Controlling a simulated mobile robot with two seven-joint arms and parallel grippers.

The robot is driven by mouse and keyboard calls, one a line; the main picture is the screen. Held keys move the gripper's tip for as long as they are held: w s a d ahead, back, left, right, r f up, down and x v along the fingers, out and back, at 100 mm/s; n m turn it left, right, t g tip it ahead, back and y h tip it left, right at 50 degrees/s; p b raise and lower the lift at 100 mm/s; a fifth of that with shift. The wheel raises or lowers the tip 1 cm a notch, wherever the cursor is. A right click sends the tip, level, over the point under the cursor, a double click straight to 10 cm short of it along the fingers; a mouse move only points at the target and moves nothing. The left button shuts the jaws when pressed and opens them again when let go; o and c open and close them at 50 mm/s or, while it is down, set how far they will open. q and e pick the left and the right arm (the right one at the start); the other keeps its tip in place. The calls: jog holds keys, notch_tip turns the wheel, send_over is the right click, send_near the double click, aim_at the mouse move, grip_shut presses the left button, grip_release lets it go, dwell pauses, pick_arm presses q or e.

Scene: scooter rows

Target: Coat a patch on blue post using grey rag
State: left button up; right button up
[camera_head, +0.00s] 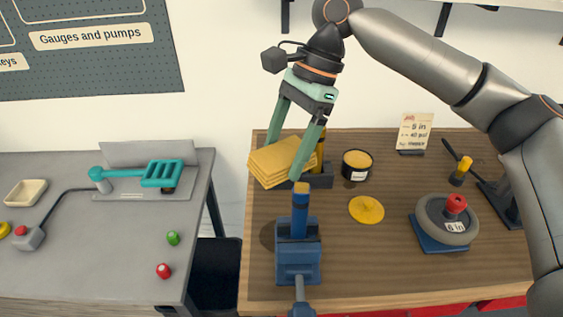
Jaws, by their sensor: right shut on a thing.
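My right gripper (284,164) is shut on a folded yellow cloth (268,160). No grey rag shows; this yellow cloth is the only rag-like thing in view. The gripper points down and holds the cloth above the back left of the wooden table. The blue post (300,215) stands upright in a blue vise (298,262), with a yellowish top end. The cloth is above and behind the post in the picture, apart from it. An open dark tin (356,166) with yellow contents stands to the right of the cloth. My left gripper is not in view.
A yellow lid (366,210) lies in front of the tin. A dark holder (321,180) is partly hidden by the cloth. A grey wheel (446,222) and a small sign (414,132) are at right. A grey table (100,255) stands left, across a gap. The front right of the wooden table (380,265) is clear.

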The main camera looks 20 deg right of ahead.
jog(key=shift+r, duration=1.75)
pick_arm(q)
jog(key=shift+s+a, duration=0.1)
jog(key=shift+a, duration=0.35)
